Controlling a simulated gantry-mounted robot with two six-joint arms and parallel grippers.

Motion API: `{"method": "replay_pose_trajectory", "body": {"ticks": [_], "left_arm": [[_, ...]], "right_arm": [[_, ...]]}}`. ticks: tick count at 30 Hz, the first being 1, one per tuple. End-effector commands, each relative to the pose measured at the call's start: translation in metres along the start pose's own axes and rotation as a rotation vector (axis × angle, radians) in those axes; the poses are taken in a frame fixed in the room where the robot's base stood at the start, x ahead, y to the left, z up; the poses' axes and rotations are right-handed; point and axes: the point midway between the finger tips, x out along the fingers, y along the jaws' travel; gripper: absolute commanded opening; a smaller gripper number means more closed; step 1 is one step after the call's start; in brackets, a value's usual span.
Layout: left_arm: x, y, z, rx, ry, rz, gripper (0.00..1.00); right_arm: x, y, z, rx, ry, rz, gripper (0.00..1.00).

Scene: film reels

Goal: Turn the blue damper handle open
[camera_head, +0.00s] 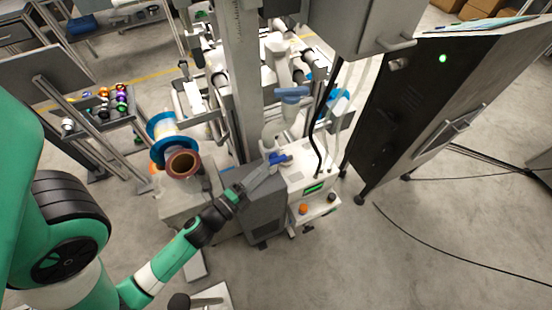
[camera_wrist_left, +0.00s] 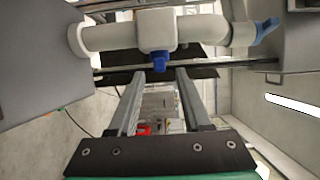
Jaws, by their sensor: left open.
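The small blue damper handle (camera_head: 279,159) is in the middle of the head view, at the white pipe fitting above the grey cabinet. My left gripper (camera_head: 265,172) reaches up to it from the lower left, its fingertips close to the blue part. In the left wrist view, a blue part (camera_wrist_left: 160,62) sticks out below a white pipe tee (camera_wrist_left: 156,28). My left gripper (camera_wrist_left: 160,78) is open there, one finger on each side of and just below this blue part. Contact cannot be told. My right gripper is not in view.
A grey cabinet (camera_head: 268,217) stands under the handle, beside a white control box (camera_head: 313,187) with knobs. Film reels (camera_head: 172,127) are to the left, by a metal upright (camera_head: 237,80). A tall black cabinet (camera_head: 430,95) stands right. The floor at lower right is clear except for cables.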

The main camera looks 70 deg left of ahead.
Motion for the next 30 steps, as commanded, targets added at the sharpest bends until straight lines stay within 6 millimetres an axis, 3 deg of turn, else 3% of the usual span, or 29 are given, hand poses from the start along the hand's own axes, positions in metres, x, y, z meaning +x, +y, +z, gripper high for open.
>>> {"method": "replay_pose_trajectory", "body": {"ticks": [3,8,18,26,30], "left_arm": [[0.027,-0.005,-0.001,0.002,0.002,-0.003,0.49],[0.050,-0.002,0.000,0.001,0.000,-0.001,0.49],[0.057,0.000,0.000,0.001,0.000,0.000,0.49],[0.057,0.000,0.000,0.000,0.000,0.000,0.04],[0.057,0.000,0.000,0.000,0.000,0.000,0.00]], "right_arm": [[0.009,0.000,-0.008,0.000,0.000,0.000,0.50],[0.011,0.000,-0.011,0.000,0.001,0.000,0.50],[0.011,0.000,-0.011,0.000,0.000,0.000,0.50],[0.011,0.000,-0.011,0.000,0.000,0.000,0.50],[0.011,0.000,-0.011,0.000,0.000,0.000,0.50]]}}
